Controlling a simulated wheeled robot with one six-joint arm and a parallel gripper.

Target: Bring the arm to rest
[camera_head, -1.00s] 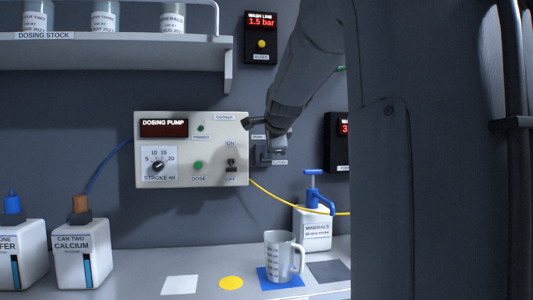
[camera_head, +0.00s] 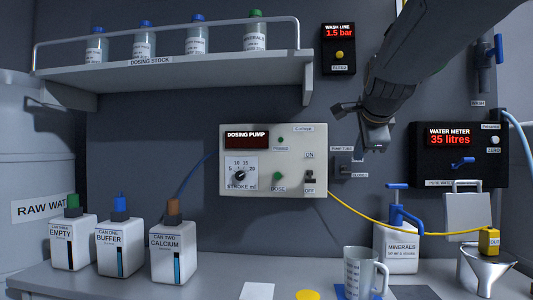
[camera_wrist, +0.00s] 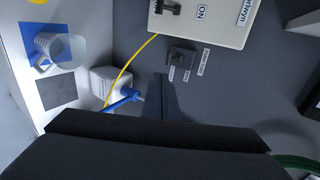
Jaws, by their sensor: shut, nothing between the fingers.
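My gripper (camera_head: 375,140) hangs from my grey arm, which comes in from the top right in the head view. In the wrist view the dark fingers (camera_wrist: 162,95) point toward the wall near the small pump tube switch (camera_wrist: 180,58). That switch also shows in the head view (camera_head: 345,172), just below left of the gripper.
A yellow tube (camera_head: 365,215) runs to a funnel (camera_head: 487,268). The water meter (camera_head: 455,145) is at right, the bottle shelf (camera_head: 180,72) upper left, several cans below.

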